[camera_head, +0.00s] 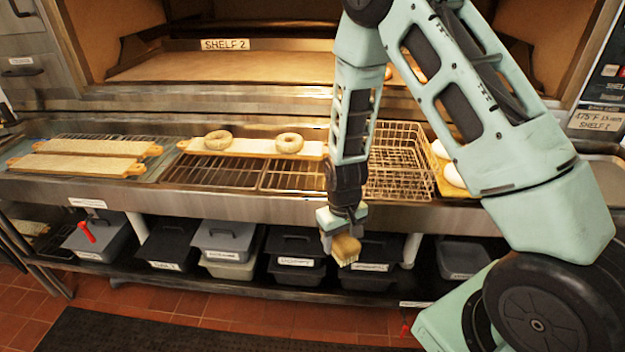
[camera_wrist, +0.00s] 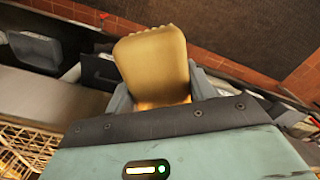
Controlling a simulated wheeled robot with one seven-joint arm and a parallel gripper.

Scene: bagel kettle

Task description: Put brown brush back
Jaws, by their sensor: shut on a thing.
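The brown brush (camera_head: 346,248) has a tan-brown block and pale bristles along its lower edge. My gripper (camera_head: 341,222) is shut on it and holds it in the air in front of the counter's front edge, above the lower shelf level. In the wrist view the brush (camera_wrist: 155,62) stands out beyond the fingers of my gripper (camera_wrist: 160,100), its broad brown face toward the camera. The part between the fingers is mostly hidden.
The counter holds boards (camera_head: 75,163), two bagels (camera_head: 289,143) on another board, and a wire basket (camera_head: 399,170). Lidded bins (camera_head: 296,257) line the lower shelf. The oven (camera_head: 230,66) marked SHELF 2 is open behind. A dark mat (camera_head: 170,335) lies on the tiled floor.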

